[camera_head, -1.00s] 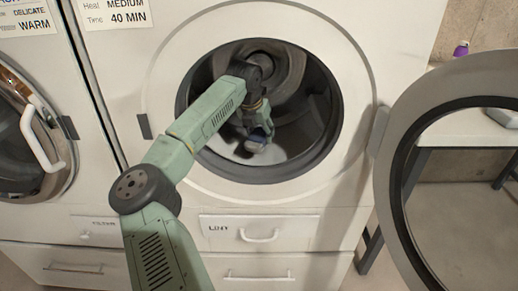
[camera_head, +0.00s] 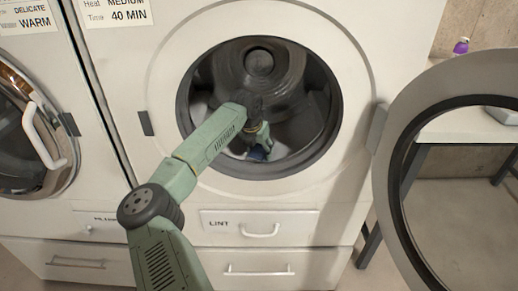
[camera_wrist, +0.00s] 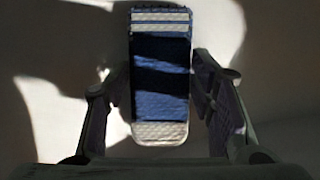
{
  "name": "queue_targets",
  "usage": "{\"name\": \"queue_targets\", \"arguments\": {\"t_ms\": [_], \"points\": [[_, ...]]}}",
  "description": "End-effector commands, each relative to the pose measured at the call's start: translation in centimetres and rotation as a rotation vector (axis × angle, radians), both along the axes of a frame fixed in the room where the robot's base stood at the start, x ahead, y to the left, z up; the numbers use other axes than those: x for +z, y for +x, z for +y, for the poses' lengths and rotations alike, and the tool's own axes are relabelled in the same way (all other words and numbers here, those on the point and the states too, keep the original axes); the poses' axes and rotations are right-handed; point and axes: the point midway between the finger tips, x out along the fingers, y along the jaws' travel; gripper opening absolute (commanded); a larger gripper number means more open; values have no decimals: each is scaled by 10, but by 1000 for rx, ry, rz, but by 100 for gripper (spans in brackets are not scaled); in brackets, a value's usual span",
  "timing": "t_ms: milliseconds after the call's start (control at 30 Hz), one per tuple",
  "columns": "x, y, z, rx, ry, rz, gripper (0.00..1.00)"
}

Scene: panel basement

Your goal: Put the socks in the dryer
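The dryer (camera_head: 165,75) stands open before me, with its round door (camera_head: 392,180) swung out to the right. My arm reaches through the opening, and my gripper (camera_head: 257,145) is low inside the drum (camera_head: 303,98). A blue sock (camera_head: 258,153) is at its fingertips. In the wrist view the sock (camera_wrist: 160,75) is dark blue with pale bands at both ends. No other sock is clearly visible.
A second machine with a closed round door (camera_head: 30,130) stands at the left. A white table (camera_head: 465,128) is behind the open door at the right, with a purple bottle (camera_head: 461,46) beyond. The drum's rim surrounds my arm.

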Motion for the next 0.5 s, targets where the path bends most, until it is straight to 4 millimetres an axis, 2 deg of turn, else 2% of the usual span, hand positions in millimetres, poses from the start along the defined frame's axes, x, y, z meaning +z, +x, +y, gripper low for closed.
{"name": "queue_targets", "arguments": {"t_ms": [267, 500], "points": [[1, 0, 0, 0, 0, 0, 68], [1, 0, 0, 0, 0, 0, 69]]}}
